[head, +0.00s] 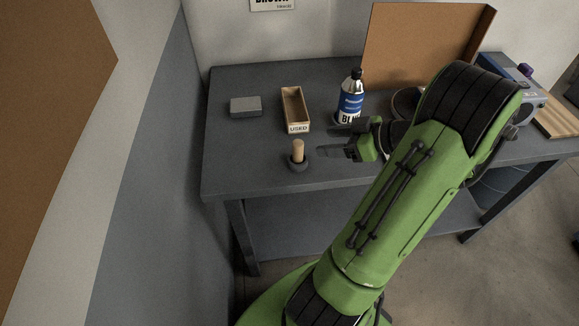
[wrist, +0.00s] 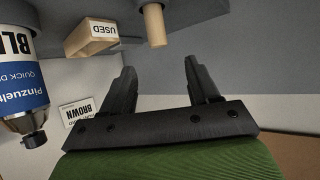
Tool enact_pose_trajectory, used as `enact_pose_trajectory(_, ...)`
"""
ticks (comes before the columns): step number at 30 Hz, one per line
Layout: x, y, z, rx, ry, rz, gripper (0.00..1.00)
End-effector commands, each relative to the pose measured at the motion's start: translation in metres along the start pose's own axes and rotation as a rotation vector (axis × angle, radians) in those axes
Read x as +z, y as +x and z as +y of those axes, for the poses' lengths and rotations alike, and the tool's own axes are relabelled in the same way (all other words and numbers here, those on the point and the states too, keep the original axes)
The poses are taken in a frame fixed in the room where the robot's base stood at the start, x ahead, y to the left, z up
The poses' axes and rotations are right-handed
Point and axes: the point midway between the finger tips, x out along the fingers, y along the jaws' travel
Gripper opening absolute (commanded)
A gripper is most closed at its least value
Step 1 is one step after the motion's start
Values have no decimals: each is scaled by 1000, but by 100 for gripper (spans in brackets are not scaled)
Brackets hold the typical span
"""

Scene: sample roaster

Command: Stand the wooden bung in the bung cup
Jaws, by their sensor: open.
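The wooden bung (head: 298,150) stands upright in the dark round bung cup (head: 299,166) near the front left of the grey table. The bung also shows in the wrist view (wrist: 154,26), top centre, beyond the fingertips. The cup's dark rim (wrist: 149,4) is partly cut off at the top edge there. My gripper (head: 320,142) is open and empty, just right of the bung, with its fingers pointing left. The wrist view shows the two black fingers (wrist: 159,68) spread apart with nothing between them. The bung is not touched by them.
A wooden box labelled USED (head: 295,110) stands behind the bung, and a blue-labelled bottle (head: 351,104) is behind my gripper. A grey block (head: 245,107) lies at the back left. The table (head: 235,165) is clear left of the cup.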

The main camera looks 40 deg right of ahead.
Motion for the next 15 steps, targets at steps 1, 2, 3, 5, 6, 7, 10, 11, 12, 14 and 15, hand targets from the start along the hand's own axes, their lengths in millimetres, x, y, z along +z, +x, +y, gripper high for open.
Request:
enact_pose_trajectory(1,-10,9,-7,-26,-3,-28,60)
enact_pose_trajectory(2,-16,17,-14,-46,1,-58,60)
enact_pose_trajectory(3,-27,28,-25,-73,8,-112,60)
enact_pose_trajectory(5,-44,46,-50,-110,24,-212,60)
enact_pose_trajectory(6,-55,57,-69,-125,36,-283,60)
enact_pose_trajectory(7,-62,63,-84,-129,45,-336,60)
enact_pose_trajectory(10,-80,74,-138,-100,68,-496,60)
enact_pose_trajectory(11,-85,73,-155,-78,73,-535,60)
enact_pose_trajectory(12,-89,70,-178,-41,81,-579,60)
enact_pose_trajectory(14,-92,60,-209,29,99,-621,60)
enact_pose_trajectory(15,-91,50,-226,79,116,-632,60)
